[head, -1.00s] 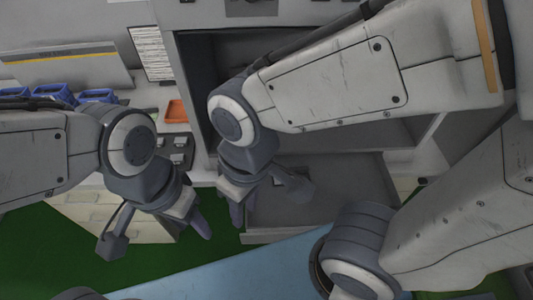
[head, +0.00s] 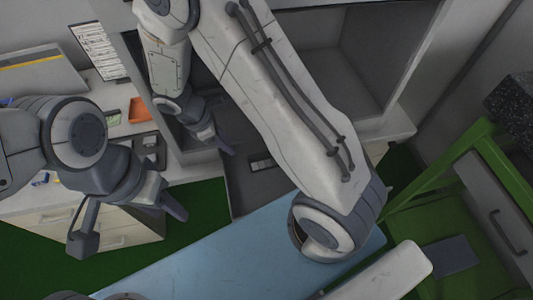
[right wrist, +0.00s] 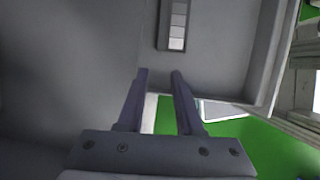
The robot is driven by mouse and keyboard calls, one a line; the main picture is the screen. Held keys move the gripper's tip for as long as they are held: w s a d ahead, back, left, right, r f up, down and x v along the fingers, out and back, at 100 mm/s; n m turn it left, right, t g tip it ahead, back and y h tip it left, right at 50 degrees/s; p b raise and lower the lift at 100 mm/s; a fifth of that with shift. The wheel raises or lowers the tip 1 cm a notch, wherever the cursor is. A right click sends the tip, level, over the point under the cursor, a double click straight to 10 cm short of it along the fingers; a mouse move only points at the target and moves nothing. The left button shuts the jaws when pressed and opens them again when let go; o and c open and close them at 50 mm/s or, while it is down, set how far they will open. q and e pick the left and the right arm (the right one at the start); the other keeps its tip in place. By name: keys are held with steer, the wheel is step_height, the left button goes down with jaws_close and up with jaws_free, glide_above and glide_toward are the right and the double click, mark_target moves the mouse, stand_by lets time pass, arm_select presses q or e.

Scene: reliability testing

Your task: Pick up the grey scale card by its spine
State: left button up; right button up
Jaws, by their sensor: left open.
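The grey scale card (right wrist: 173,25), a narrow dark-framed strip with patches from grey to white, lies on a grey panel at the top of the right wrist view. In the head view the card (head: 262,162) is small, partly covered by my right forearm. My right gripper (right wrist: 160,73) is open and empty, its fingertips apart from the card and pointing towards it. In the head view my right gripper (head: 222,145) is left of the card. My left gripper (head: 130,226) is open and empty, in front of the drawers at left. I cannot tell which edge is the spine.
A raised lip (right wrist: 270,60) borders the panel in the wrist view. An orange tray (head: 140,110) is on the left counter. A blue surface (head: 215,255) and a green frame (head: 480,145) stand nearer.

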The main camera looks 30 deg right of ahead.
mark_target(247, 157)
steer(key=x, duration=0.3)
steer(key=shift+s+d+f, duration=0.1)
steer(key=shift+d+f, duration=0.1)
steer(key=shift+f, duration=0.15)
steer(key=shift+d+x, duration=0.2)
steer(key=shift+x, duration=1.2)
steer(key=shift+d+x, duration=0.15)
steer(key=shift+x, duration=1.2)
steer(key=shift+r, duration=0.15)
steer(key=shift+c, duration=0.3)
jaws_close()
